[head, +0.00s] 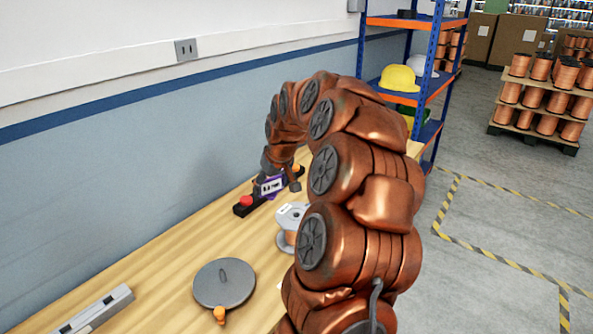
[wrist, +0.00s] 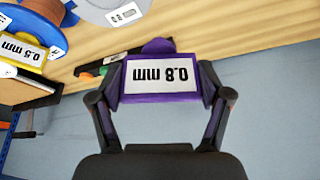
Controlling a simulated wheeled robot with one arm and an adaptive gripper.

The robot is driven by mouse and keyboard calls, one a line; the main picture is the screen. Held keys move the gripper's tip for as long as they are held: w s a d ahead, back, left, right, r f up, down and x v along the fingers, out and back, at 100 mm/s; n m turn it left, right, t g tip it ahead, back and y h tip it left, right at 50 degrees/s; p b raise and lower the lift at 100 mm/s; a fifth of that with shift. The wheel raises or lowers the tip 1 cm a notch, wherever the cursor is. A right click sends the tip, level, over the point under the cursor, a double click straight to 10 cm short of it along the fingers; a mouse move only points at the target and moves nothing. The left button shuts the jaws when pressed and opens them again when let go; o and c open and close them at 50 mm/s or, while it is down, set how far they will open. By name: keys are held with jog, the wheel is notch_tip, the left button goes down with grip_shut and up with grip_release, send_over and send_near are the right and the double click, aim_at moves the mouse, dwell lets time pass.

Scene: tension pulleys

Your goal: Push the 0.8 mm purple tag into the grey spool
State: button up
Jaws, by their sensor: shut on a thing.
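The purple tag (wrist: 162,97) has a white label reading 0.8 mm, upside down in the wrist view. My gripper (wrist: 160,92) is shut on it, one finger at each side. In the head view the tag (head: 259,191) is small and partly hidden by my gripper (head: 277,184), above the back of the bench. The grey spool (head: 291,214) stands upright on the bench, nearer than the tag and apart from it, with copper wire below its pale top flange. Part of a grey spool with a white label (wrist: 98,8) shows at the wrist view's top edge.
A black box with a red button (head: 246,202) sits near the wall. A round grey plate (head: 224,283) and a grey metal rail (head: 95,311) lie in front. A blue spool (wrist: 28,26) and a yellow 0.5 mm tag (wrist: 22,50) show in the wrist view.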

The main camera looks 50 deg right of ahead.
jog(key=s+d+r+p, duration=0.1)
jog(key=s+d, duration=0.3)
jog(key=d, duration=0.2)
send_over(294, 213)
jog(key=s, duration=0.1)
notch_tip(294, 213, down, 7)
jog(key=shift+r+m, duration=0.15)
jog(key=shift+m, duration=0.15)
jog(key=shift+s+a+f+b, duration=0.1)
jog(key=shift+s+f+b, duration=0.15)
jog(key=shift+b, duration=0.25)
dwell(0.7)
jog(key=shift+b, duration=0.75)
dwell(1.1)
jog(key=shift+f, duration=0.25)
jog(key=shift+f+b, duration=0.65)
jog(key=shift+f, duration=0.05)
jog(key=shift+f, duration=0.25)
jog(key=shift+f, duration=0.1)
jog(key=shift+c, duration=0.4)
